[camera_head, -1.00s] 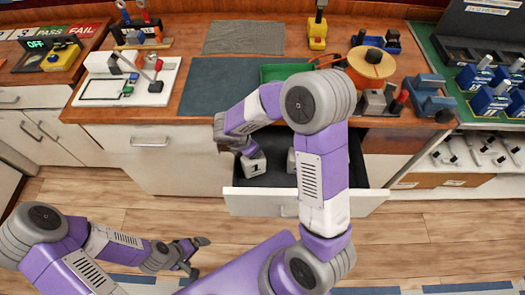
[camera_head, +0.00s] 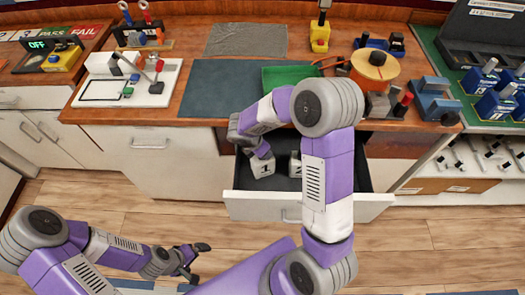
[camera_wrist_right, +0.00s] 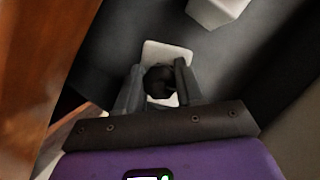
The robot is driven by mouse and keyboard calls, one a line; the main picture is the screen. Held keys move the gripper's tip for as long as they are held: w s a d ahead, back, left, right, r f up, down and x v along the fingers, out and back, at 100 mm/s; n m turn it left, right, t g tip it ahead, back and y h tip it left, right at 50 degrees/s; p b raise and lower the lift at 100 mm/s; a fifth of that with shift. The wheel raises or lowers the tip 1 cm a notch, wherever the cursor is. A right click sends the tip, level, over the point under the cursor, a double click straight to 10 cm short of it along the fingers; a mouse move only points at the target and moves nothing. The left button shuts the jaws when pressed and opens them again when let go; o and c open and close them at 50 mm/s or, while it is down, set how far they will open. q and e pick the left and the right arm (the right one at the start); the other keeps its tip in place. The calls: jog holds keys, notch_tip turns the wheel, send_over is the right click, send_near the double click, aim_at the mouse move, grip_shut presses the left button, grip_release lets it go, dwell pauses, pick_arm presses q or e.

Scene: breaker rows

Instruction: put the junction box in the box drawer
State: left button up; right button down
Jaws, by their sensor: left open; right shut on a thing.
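The junction box (camera_head: 262,165), a pale box marked 1, is inside the open drawer (camera_head: 240,206), towards its left side. My right gripper (camera_head: 262,150) reaches down into the drawer and is shut on it from above. In the right wrist view the box's pale top (camera_wrist_right: 165,50) shows beyond the fingers (camera_wrist_right: 160,82), which close on a dark part on top of it. Whether the box rests on the drawer floor is hard to tell. My left gripper (camera_head: 190,262) is open and empty, above the floor at lower left.
A second pale box (camera_head: 295,165) stands in the drawer, partly behind my right arm; it shows in the right wrist view (camera_wrist_right: 217,8). The worktop's wooden edge lies above the drawer. A green tray (camera_head: 285,76) and dark mat (camera_head: 225,88) are on the worktop.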

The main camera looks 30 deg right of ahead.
jog(key=shift+f, duration=0.1)
jog(key=c, duration=1.1)
grip_release()
jog(key=shift+f, duration=0.1)
jog(key=o, duration=0.4)
jog(key=shift+r, duration=0.25)
jog(key=p+v, duration=0.4)
jog(key=v, duration=0.8)
